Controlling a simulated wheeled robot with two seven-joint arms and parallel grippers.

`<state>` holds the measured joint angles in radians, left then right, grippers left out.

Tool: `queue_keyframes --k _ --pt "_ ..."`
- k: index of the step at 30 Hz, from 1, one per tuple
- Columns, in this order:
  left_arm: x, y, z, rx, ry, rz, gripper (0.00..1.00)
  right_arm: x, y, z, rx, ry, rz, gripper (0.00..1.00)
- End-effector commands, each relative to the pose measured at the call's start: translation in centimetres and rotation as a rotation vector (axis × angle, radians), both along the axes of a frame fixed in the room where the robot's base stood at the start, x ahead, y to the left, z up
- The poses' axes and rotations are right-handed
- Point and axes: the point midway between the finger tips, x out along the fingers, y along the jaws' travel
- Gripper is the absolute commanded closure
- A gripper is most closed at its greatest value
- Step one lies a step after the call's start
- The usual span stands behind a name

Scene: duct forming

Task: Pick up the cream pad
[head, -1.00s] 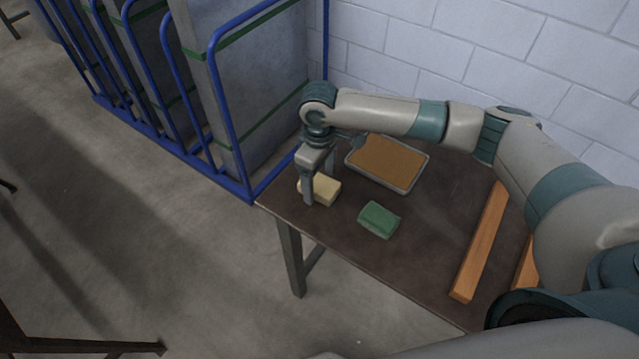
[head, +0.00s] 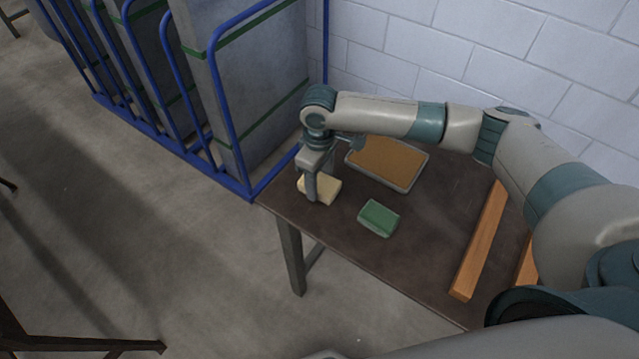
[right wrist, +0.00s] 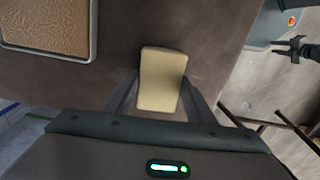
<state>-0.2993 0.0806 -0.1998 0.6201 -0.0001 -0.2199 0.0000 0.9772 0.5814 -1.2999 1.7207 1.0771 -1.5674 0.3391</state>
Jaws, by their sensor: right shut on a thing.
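The cream pad (head: 328,188) is at the far left corner of the dark table (head: 420,240). My right gripper (head: 318,192) has come down over it, and its fingers are shut on the pad's sides. In the right wrist view the cream pad (right wrist: 161,80) stands out between the two fingers (right wrist: 160,100). I cannot tell whether the pad still touches the table. My left gripper is not in the head view.
A green pad (head: 378,218) lies right of the cream one. A tray with a tan surface (head: 386,162) is behind. An orange-brown bar (head: 480,245) lies at the right. A blue rack (head: 232,120) stands close beyond the table's left end.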

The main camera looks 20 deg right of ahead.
Motion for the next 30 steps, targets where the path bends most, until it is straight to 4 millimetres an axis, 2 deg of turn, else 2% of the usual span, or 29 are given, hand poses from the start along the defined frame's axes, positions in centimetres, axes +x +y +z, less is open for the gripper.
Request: queue_keyframes --k 8,11,16,20,30 --pt "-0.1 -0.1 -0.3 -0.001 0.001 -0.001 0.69 0.1 0.0 0.6 0.001 -0.001 -0.001 0.72" --pt "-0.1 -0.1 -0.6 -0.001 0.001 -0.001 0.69 0.1 0.0 1.5 0.001 -0.002 0.0 0.72" --pt "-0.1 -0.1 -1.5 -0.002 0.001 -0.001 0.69 0.1 0.0 4.0 0.002 -0.004 0.001 0.72" --pt "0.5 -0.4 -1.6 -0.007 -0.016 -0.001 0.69 -1.9 -1.1 5.1 0.0 0.0 0.001 0.72" --pt "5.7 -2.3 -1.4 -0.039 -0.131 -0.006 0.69 -7.3 -3.8 8.8 0.001 -0.002 0.001 0.72"
